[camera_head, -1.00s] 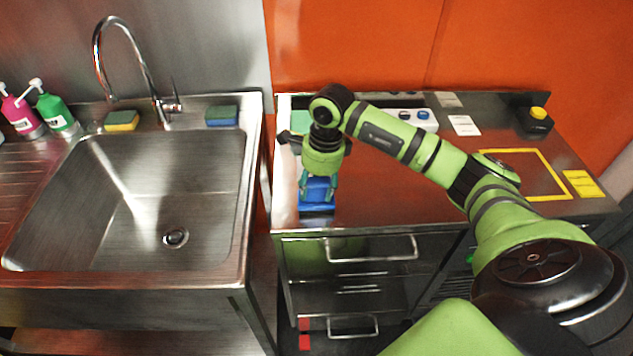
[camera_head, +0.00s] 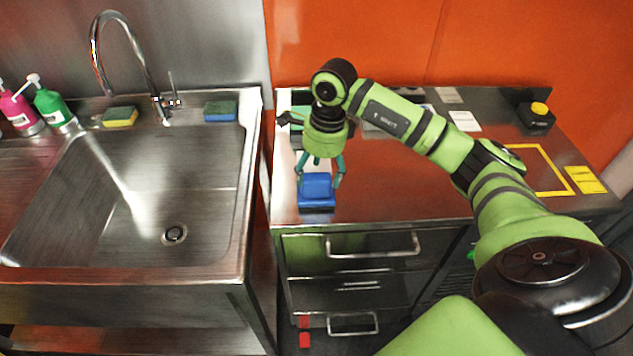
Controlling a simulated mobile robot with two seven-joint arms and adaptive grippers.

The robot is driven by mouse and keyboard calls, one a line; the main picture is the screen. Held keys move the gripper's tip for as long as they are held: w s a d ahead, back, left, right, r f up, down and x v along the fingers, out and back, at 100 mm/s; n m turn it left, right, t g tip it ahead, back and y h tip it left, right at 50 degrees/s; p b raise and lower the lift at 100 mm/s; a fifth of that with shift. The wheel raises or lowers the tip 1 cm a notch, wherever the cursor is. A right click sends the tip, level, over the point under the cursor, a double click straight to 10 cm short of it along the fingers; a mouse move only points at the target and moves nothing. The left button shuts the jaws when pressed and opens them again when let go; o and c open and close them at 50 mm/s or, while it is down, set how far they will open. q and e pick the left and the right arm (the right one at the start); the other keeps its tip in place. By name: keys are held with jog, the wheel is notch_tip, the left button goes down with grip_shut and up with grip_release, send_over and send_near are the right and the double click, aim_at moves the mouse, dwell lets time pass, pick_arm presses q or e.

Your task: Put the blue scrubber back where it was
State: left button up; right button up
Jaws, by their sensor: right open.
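A blue block (camera_head: 316,186), which looks like the blue scrubber, sits on a darker blue base (camera_head: 317,204) near the front left edge of the steel counter. My right gripper (camera_head: 319,180) points down just above and around the block, with its teal fingers spread on either side. The fingers look apart from the block, though contact at the sides is hard to tell. A second blue thing, a sponge with a dark green top (camera_head: 220,111), lies on the back right rim of the sink. My left gripper is out of view.
The steel sink (camera_head: 174,190) is at left, with a tap, a yellow-green sponge (camera_head: 120,117) and two pump bottles behind it. A black box with a yellow button (camera_head: 537,115) stands at the counter's back right. The counter's middle is clear.

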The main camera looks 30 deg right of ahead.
notch_tip(320, 180, up, 9)
jog(key=b, duration=0.2)
jog(key=shift+s+d, duration=0.25)
jog(key=shift+d, duration=0.2)
jog(key=shift+f, duration=0.1)
